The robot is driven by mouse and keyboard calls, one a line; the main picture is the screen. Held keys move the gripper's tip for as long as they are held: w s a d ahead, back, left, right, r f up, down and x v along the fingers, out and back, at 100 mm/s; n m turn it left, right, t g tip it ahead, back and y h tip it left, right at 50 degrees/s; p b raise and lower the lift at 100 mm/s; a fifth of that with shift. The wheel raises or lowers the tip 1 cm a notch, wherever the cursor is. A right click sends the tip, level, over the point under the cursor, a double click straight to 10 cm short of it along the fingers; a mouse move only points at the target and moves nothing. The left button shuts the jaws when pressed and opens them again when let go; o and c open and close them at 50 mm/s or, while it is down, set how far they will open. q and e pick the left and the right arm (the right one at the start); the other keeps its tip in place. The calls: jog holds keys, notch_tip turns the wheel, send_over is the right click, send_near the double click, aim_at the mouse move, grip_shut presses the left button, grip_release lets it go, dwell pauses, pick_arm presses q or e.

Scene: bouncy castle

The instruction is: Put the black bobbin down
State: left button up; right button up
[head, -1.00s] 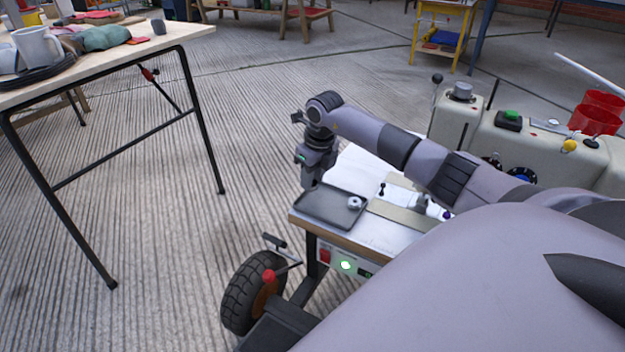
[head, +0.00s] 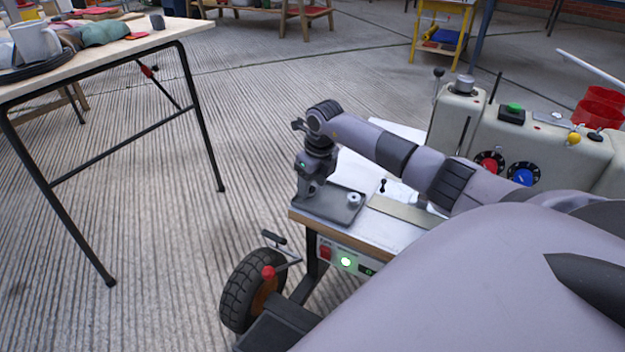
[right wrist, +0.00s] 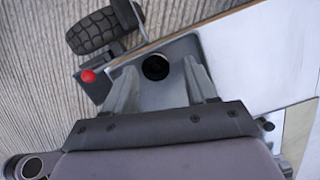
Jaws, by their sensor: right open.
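The black bobbin (right wrist: 156,67) shows in the right wrist view, on or just above the floor of the dark grey tray (right wrist: 165,92). My right gripper (right wrist: 162,68) is open, with one finger on each side of the bobbin and gaps between. In the head view my right gripper (head: 306,188) is low at the left part of the tray (head: 335,212), and it hides the black bobbin there. A silver bobbin (head: 353,199) stands at the tray's right side. My left gripper is not in view.
The tray is at the left corner of a wheeled bench (head: 330,232) with a tyre (head: 248,290). A cream machine with dials (head: 540,140) stands behind.

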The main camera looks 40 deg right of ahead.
jog(key=shift+r, duration=0.35)
notch_tip(320, 180, up, 10)
jog(key=s+r+p, duration=0.1)
jog(key=s+p, duration=0.1)
jog(key=p, duration=0.3)
jog(key=s+a+f+n+t+y, duration=0.15)
jog(key=a+y, duration=0.75)
jog(key=a, duration=1.4)
jog(key=s+a+r+m+t+y, duration=0.4)
jog(key=a+r+m+t+y, duration=0.45)
jog(key=a+m, duration=0.35)
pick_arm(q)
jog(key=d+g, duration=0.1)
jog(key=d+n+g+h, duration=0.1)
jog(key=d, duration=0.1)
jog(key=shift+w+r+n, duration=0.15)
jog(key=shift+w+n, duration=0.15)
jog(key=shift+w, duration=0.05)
pick_arm(e)
jog(key=s+f+m+h, duration=1)
jog(key=s+m, duration=0.1)
jog(key=m, duration=1.2)
jog(key=shift+a+m, duration=0.35)
jog(key=shift+a, duration=0.05)
